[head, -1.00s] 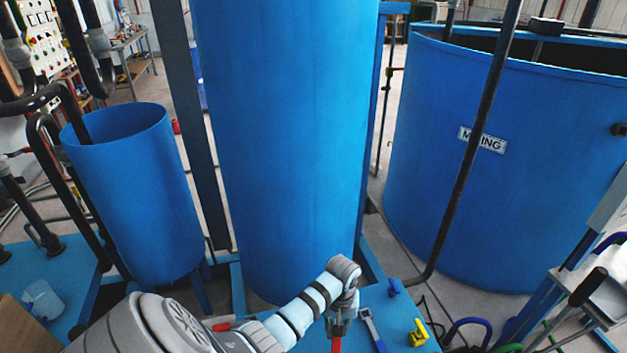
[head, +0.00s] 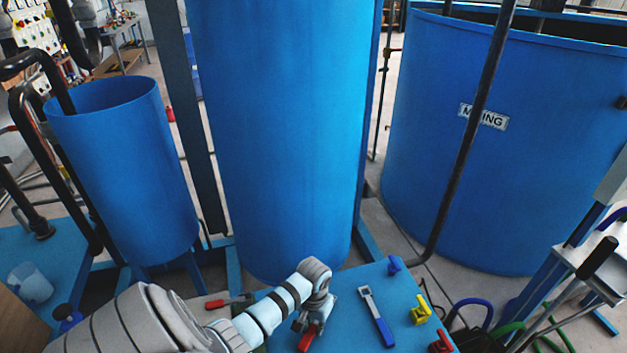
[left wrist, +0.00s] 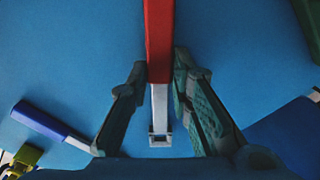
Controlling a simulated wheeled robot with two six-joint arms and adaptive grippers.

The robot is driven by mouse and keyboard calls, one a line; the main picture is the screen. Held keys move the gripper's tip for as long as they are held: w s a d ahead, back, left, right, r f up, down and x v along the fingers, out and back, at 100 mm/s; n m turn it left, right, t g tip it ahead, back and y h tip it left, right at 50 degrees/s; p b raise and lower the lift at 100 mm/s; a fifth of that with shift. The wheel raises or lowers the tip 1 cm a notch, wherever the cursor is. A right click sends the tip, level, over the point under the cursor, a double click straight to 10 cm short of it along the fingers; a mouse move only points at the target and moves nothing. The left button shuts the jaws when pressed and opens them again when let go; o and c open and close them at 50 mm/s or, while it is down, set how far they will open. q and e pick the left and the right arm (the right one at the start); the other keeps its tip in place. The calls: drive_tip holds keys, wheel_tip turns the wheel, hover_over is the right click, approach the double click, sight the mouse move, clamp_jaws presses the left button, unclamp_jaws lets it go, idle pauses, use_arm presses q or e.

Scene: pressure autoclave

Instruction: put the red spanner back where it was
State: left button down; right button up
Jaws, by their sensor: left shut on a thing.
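The red spanner shows in the left wrist view with its red handle (left wrist: 159,40) pointing up the picture and its grey metal head between the fingers. My left gripper (left wrist: 160,88) is shut on it near where the handle meets the metal. In the head view my left gripper (head: 310,326) is low over the blue table, with the red handle (head: 306,342) showing below it. I cannot tell whether the spanner touches the table.
A blue-handled spanner (head: 379,320) lies right of my gripper on the blue table (head: 350,285). A yellow part (head: 420,311), a small blue part (head: 393,265) and a red part (head: 441,342) stand near its right side. A red-handled screwdriver-like tool (head: 226,301) lies left. Tall blue tanks (head: 275,130) stand behind.

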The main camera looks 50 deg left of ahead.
sight(314, 327)
use_arm(q)
drive_tip(key=shift+r, duration=0.15)
drive_tip(key=shift+f, duration=0.6)
drive_tip(key=c, duration=1.4)
unclamp_jaws()
drive_tip(key=shift+o, duration=0.2)
wheel_tip(314, 327, up, 12)
